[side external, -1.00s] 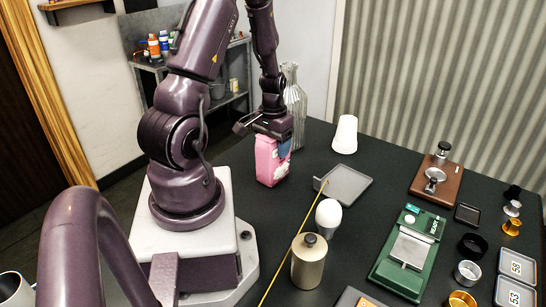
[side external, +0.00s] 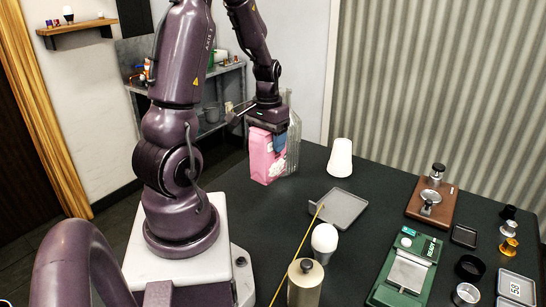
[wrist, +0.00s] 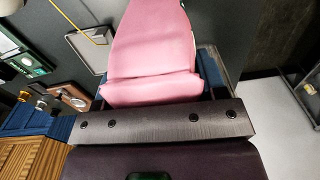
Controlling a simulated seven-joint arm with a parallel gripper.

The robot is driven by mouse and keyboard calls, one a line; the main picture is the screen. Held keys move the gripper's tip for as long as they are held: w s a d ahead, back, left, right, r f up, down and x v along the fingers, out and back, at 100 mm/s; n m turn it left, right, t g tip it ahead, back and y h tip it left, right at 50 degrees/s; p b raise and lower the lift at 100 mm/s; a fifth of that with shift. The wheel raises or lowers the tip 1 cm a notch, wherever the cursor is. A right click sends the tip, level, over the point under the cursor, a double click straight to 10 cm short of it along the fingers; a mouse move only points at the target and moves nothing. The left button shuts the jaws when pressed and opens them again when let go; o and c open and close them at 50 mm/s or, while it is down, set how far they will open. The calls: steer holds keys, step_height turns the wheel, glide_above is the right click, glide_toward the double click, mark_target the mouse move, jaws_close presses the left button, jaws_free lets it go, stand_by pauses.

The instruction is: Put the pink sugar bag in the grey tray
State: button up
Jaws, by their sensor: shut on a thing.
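The pink sugar bag (side external: 263,158) hangs upright below my gripper (side external: 270,130), which is shut on its top. In the wrist view the pink bag (wrist: 152,50) fills the middle between the fingers of my gripper (wrist: 155,95). The grey tray (side external: 343,207) lies flat and empty on the dark table, to the right of the bag and nearer the camera. The bag is apart from the tray. The tray also shows in the wrist view (wrist: 88,52), partly hidden by the bag.
A clear ribbed bottle (side external: 294,145) stands right behind the bag. A white cup (side external: 340,158) stands behind the tray. A yellow stick (side external: 299,250) reaches the tray's left edge. A green scale (side external: 408,268) lies to the right.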

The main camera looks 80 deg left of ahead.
steer(key=shift+w+d+r, duration=0.1)
steer(key=shift+w+r, duration=0.15)
steer(key=shift+r, duration=0.25)
steer(key=w+d+r, duration=0.2)
steer(key=w+d, duration=0.1)
steer(key=d, duration=0.4)
steer(key=w+d+r, duration=0.2)
steer(key=w+d, duration=0.1)
steer(key=d, duration=0.3)
steer(key=w+a+f, duration=0.6)
steer(key=w+f, duration=0.6)
steer(key=shift+f+n, duration=0.4)
steer(key=shift+f, duration=0.15)
